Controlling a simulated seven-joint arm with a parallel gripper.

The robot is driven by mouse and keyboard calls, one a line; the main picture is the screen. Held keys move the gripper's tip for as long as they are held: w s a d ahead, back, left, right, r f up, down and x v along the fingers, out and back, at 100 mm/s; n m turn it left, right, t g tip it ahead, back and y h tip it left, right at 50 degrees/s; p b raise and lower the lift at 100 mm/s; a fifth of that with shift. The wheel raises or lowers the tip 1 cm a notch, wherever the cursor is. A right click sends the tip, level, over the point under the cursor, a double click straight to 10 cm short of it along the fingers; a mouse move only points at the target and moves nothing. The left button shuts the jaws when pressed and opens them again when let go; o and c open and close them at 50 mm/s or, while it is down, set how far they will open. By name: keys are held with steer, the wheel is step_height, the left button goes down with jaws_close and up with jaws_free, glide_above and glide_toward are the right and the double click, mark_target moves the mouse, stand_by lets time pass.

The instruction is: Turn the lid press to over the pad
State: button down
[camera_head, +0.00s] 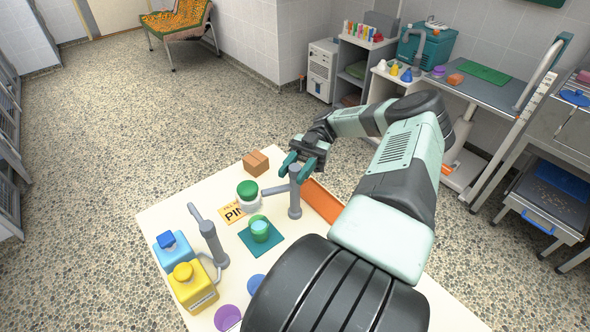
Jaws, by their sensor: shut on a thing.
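The lid press appears to be the grey upright post (295,199) right of the pad, with a grey arm reaching left from near its top. At that arm's left end is a white round piece with a green top (248,193); I cannot tell if it is joined. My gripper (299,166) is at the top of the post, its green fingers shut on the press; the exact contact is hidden. The teal square pad (272,246) lies in front of the press, with a green cup-like container (260,229) on it. The arm points behind the pad, not over it.
A second grey post (213,243) with an arm stands left of the pad. Blue (173,252) and yellow (193,287) containers, a purple round piece (228,318), a printed card (232,214), a cardboard box (256,163) and an orange tray (322,201) share the white table.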

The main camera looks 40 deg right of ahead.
stand_by(0.3)
steer(key=c, duration=0.8)
jaws_free()
step_height(320, 180, up, 10)
steer(key=shift+r, duration=0.1)
